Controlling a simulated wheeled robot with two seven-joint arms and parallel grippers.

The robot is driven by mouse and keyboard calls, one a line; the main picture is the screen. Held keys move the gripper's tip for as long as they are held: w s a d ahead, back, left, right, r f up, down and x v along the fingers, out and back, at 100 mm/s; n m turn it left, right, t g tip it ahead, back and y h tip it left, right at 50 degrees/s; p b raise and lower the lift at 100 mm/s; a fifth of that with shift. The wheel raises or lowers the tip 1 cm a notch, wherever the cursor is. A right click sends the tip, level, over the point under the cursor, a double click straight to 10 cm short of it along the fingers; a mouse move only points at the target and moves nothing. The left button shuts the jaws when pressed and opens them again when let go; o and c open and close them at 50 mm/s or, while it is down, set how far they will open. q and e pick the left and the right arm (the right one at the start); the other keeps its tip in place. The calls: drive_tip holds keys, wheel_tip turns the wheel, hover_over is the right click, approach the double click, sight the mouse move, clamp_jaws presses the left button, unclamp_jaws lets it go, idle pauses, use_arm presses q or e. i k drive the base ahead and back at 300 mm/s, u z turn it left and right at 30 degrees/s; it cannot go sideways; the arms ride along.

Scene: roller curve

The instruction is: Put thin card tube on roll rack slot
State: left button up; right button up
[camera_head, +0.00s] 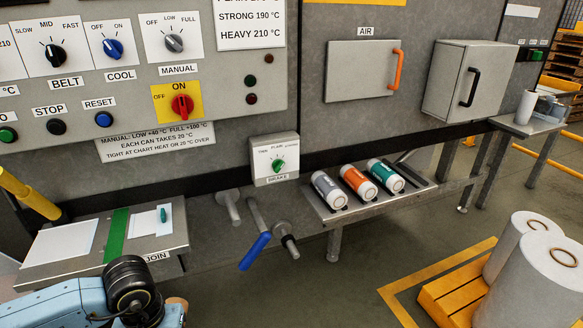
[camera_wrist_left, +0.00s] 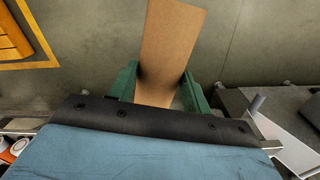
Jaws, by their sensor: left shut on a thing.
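The thin card tube (camera_wrist_left: 170,45) is plain brown and lies between the two green fingers of my left gripper (camera_wrist_left: 157,78) in the left wrist view. The gripper is shut on it, and the tube sticks out past the fingertips over the floor. The head view shows my left arm at the bottom left, but the fingers are not visible there. The grey rack shelf (camera_head: 420,184) holds a grey, an orange (camera_head: 358,181) and a green roll (camera_head: 385,175) side by side. My right gripper is not in view.
Two pegs (camera_head: 230,206) and a blue-handled lever (camera_head: 255,252) stick out left of the rack. The JOIN table (camera_head: 165,239) is at the left. Large white rolls (camera_head: 545,270) stand on a yellow pallet at the right. Floor before the rack is clear.

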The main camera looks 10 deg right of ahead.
sight(407, 176)
drive_tip(key=z, duration=0.7)
drive_tip(key=i, duration=1)
drive_tip(key=z, duration=1)
drive_tip(key=i, duration=1.55)
drive_tip(key=z, duration=0.05)
